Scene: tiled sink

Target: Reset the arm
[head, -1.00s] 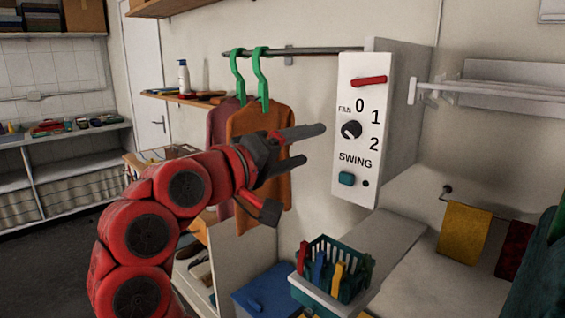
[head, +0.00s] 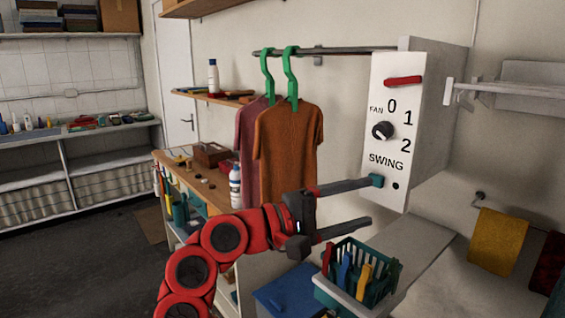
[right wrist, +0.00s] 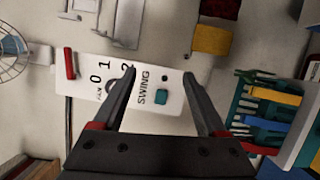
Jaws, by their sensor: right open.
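My right gripper (head: 368,203) is open and empty, with its two fingers pointing right in the head view. The upper fingertip appears beside the button; contact cannot be told. In the right wrist view, my open fingers (right wrist: 159,73) reach over the panel, and the teal button (right wrist: 161,97) shows between them. One finger partly covers the knob. My left gripper is not in view.
A teal basket (head: 380,292) with coloured pegs stands below the gripper, beside a blue box (head: 290,292). Orange and maroon shirts (head: 287,140) hang from a rail on the left. A drying rack (head: 500,90) is right of the panel.

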